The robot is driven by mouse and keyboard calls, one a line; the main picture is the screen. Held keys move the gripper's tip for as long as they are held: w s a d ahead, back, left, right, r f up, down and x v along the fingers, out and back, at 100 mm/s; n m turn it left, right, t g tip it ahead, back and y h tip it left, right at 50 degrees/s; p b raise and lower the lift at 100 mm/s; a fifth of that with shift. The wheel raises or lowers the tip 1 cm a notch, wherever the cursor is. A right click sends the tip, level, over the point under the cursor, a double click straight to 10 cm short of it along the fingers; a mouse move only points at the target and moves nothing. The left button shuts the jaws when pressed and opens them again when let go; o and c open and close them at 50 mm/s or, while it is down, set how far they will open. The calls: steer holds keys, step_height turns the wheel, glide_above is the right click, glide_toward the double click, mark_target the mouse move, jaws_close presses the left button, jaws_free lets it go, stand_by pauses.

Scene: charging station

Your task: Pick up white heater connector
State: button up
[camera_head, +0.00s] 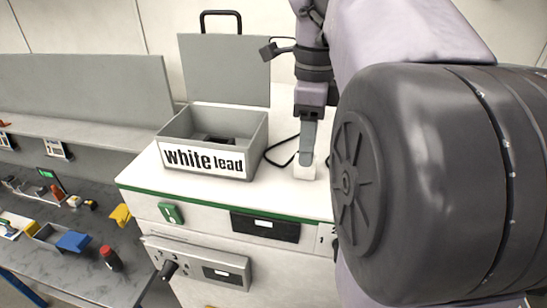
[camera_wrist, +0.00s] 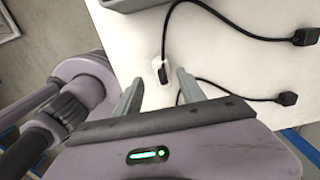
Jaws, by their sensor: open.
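The white heater connector (camera_wrist: 156,65) stands on the white worktop. In the wrist view it has a dark face, and a black cable runs from it. It also shows in the head view (camera_head: 304,172), just below my gripper (camera_head: 307,158). In the wrist view my gripper (camera_wrist: 160,82) is open, one finger to each side of the space in front of the connector. The connector lies just beyond the fingertips, and I cannot tell whether they touch it. My arm hides part of the worktop in the head view.
An open grey box labelled "white lead" (camera_head: 240,163) stands left of the connector. Black plugs (camera_wrist: 304,36) and (camera_wrist: 288,98) lie on the right in the wrist view. A lower bench (camera_head: 85,255) with small items is at the left.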

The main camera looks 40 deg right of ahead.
steer(key=f, duration=0.3)
steer(key=shift+w+d+f, duration=0.2)
steer(key=shift+w+f, duration=0.15)
steer(key=shift+s+a+r, duration=0.1)
steer(key=shift+s, duration=0.05)
steer(key=shift+c, duration=0.2)
steer(key=shift+s, duration=0.1)
steer(key=c, duration=0.4)
jaws_close()
